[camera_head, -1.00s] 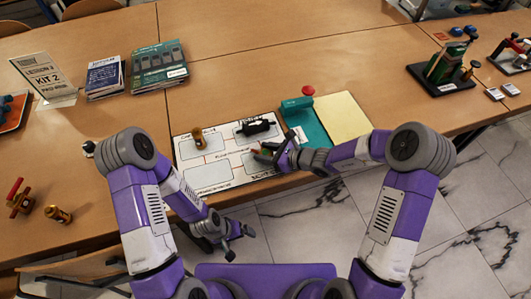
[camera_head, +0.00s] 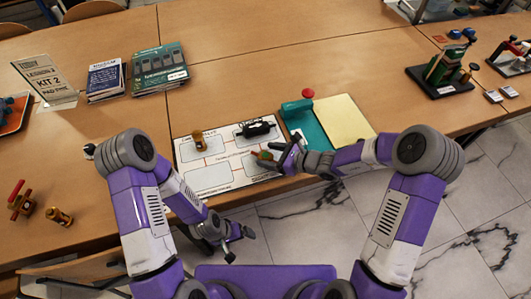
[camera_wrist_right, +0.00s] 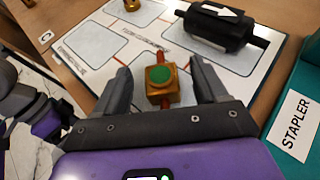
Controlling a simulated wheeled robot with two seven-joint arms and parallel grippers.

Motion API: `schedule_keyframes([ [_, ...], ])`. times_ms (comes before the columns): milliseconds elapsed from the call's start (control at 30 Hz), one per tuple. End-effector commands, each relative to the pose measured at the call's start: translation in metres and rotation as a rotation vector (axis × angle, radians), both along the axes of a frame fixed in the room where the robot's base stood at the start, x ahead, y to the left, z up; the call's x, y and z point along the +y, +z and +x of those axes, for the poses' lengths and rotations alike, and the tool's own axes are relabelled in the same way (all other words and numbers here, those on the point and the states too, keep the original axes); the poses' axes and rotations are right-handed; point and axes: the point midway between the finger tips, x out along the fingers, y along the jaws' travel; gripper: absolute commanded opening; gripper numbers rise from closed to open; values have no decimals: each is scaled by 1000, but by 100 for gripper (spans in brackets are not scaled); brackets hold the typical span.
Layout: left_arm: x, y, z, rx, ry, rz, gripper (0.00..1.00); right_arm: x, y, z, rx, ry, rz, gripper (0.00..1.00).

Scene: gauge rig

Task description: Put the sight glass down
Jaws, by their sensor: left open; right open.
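The sight glass, a small brass block with a green round face and reddish ends, sits on the white mat (camera_head: 215,178) in the head view (camera_head: 263,155). It also shows in the right wrist view (camera_wrist_right: 160,82), between the fingers of my right gripper (camera_wrist_right: 159,72). Those fingers are open, with a gap on each side of the block. In the head view my right gripper (camera_head: 276,157) is at the mat's right side. My left gripper (camera_head: 233,245) is open and empty, low in front of the table edge.
A black cylinder part (camera_head: 256,129) lies on the mat behind the sight glass, and a brass fitting (camera_head: 199,142) stands at the mat's back left. A teal stapler base (camera_head: 306,127) and a yellow pad (camera_head: 343,122) are to the right.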

Motion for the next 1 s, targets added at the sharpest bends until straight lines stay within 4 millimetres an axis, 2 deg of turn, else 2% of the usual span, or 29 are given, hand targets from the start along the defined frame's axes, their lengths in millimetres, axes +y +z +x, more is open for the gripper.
schedule_keyframes([
  [200,0,16,0,0,0,0,100,-43,22,-21,1,-4,-2,72],
  [433,0,26,0,0,0,0,100,-74,36,-37,1,-2,-1,72],
  [600,0,27,0,0,0,0,100,-83,39,-42,0,-1,0,72],
  [1000,0,27,0,0,0,0,100,-83,39,-43,1,1,1,72],
])
